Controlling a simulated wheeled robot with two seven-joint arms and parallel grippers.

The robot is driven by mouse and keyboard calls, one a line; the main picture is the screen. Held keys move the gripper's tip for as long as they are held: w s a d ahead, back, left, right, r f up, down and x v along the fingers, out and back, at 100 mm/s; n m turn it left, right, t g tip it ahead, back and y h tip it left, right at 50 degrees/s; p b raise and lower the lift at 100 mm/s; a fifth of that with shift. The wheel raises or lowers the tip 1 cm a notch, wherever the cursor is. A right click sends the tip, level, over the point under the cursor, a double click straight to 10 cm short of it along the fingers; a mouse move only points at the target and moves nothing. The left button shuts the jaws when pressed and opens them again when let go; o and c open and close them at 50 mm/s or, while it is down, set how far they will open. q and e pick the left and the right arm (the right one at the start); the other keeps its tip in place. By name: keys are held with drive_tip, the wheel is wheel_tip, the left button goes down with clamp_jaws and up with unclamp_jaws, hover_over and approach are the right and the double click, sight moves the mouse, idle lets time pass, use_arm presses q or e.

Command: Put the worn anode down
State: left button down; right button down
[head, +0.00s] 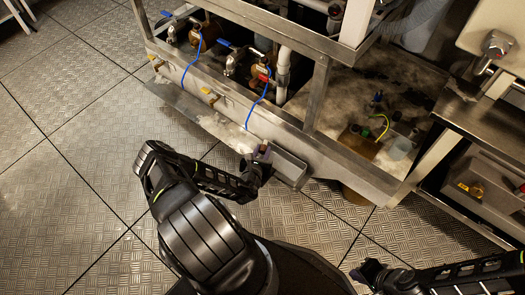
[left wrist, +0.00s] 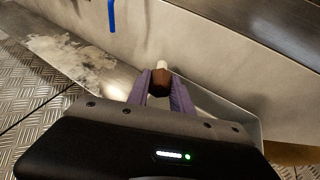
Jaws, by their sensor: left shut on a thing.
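My left gripper (head: 262,154) is low in front of the frame's bottom rail, and in the left wrist view (left wrist: 160,92) its purple fingers are shut on the worn anode (left wrist: 160,78). The anode shows a brown body and a pale tip pointing away from the gripper. A small metal tray (head: 290,170) is just right of the gripper. In the left wrist view the tray lies under and around the fingers; I cannot tell whether the anode touches it. My right gripper (head: 369,272) is at the lower right, away from the frame, its jaw opening unclear.
The steel skid frame (head: 270,125) carries valves with blue handles (head: 235,47) and two hanging blue cords (head: 190,65). A stained ledge (head: 190,108) runs along its front. A grey box (head: 490,185) stands at right. The tread-plate floor (head: 70,110) is clear at left.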

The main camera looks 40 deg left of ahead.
use_arm(q)
drive_tip(key=shift+s+f, duration=0.15)
drive_tip(key=shift+f, duration=0.35)
drive_tip(key=c, duration=1.1)
unclamp_jaws()
drive_tip(key=shift+s+f, duration=0.1)
drive_tip(key=shift+f, duration=0.1)
drive_tip(key=shift+c, duration=0.2)
drive_tip(key=shift+r, duration=0.1)
drive_tip(key=shift+s+r, duration=0.2)
drive_tip(key=shift+r, duration=0.4)
drive_tip(key=p+v, duration=0.4)
drive_tip(key=v, duration=0.7)
drive_tip(key=shift+d+r, duration=0.2)
drive_tip(key=shift+r, duration=0.25)
drive_tip(key=shift+w+d, duration=0.1)
